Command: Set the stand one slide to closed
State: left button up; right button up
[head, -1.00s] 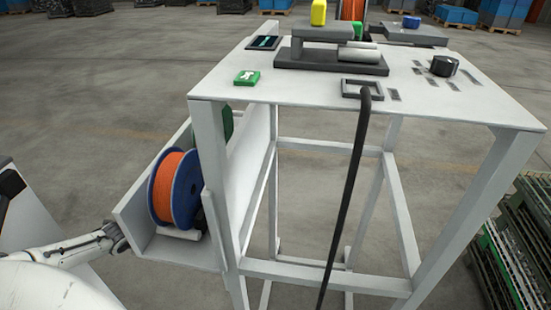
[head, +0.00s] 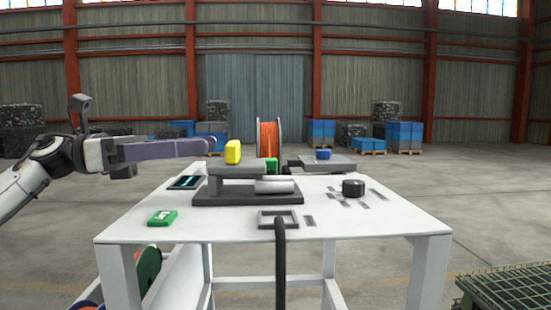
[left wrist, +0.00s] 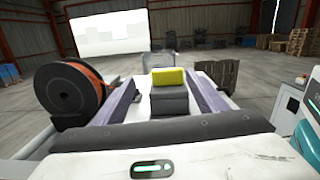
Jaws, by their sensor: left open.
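A yellow block (head: 233,152) stands on the dark grey slide device (head: 248,194) on the white table (head: 365,224); I take it for the slide's handle. A light grey cylinder (head: 274,186) lies on the front of the device. My left gripper (head: 210,146) is open, its long purple fingers level and pointing right, tips just left of the yellow block in the head view. In the left wrist view, the yellow block (left wrist: 168,77) shows between the two spread fingers, apart from both. Which end position is closed cannot be read. My right gripper is out of view.
A green box (head: 162,218), a dark panel (head: 186,182), a black knob (head: 353,188) and a square frame (head: 278,219) with a black hose are on the table. Behind stand an orange reel (head: 268,140) and a grey plate (head: 330,163) with a blue knob (head: 323,154).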

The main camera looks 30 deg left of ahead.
aim_at(239, 149)
pick_arm(q)
jog(key=shift+s+d+f+m+g, duration=0.15)
jog(key=shift+s+d+m+g, duration=0.25)
jog(key=shift+d+g, duration=0.15)
jog(key=shift+w+d+p, duration=0.15)
jog(key=shift+d+p, duration=0.25)
jog(key=shift+p, duration=0.15)
jog(key=p+x, duration=0.5)
jog(key=x, duration=0.3)
jog(key=shift+w, duration=0.2)
jog(key=shift+w+d+f+p, duration=0.1)
jog(key=shift+w+d+p, duration=0.25)
jog(key=shift+d, duration=0.15)
